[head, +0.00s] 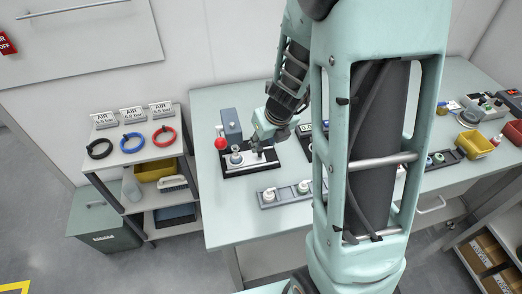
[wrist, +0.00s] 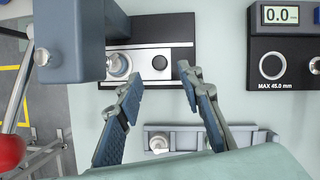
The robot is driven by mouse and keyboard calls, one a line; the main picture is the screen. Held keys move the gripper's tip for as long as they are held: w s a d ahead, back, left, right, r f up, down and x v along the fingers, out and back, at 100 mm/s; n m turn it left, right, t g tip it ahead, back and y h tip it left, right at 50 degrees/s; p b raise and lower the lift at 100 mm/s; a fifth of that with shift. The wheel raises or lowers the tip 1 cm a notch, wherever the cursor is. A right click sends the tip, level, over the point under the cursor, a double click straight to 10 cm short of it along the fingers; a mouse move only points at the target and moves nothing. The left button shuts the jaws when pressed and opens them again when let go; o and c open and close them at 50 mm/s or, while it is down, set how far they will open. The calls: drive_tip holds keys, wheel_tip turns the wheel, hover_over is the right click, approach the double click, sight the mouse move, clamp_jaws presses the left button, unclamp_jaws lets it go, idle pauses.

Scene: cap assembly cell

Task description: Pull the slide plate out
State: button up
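The slide plate (wrist: 140,69) is a grey metal plate on a black base (wrist: 186,27), with a small black knob (wrist: 159,62) standing on it. A round metal piece (wrist: 118,66) is left of the knob, partly under the blue-grey press head. My gripper (wrist: 161,74) is open, its two fingers apart, with the knob showing between the fingertips. The fingers do not appear to touch the knob; I cannot tell their height above the plate. In the head view my gripper (head: 262,147) is over the right part of the black base (head: 240,172), hiding the knob.
The blue-grey press (head: 232,122) stands close left of my gripper, with a red ball handle (head: 221,143). A grey holder strip (head: 268,202) with white-topped parts lies in front. A gauge box (wrist: 286,55) is to the right. Bare table lies between them.

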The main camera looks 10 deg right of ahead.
sight(260, 149)
drive_tip(key=b+x, duration=0.1)
drive_tip(key=x, duration=0.3)
drive_tip(key=shift+w+f, duration=0.1)
drive_tip(key=shift+w, duration=0.05)
drive_tip(key=shift+c, duration=0.4)
clamp_jaws()
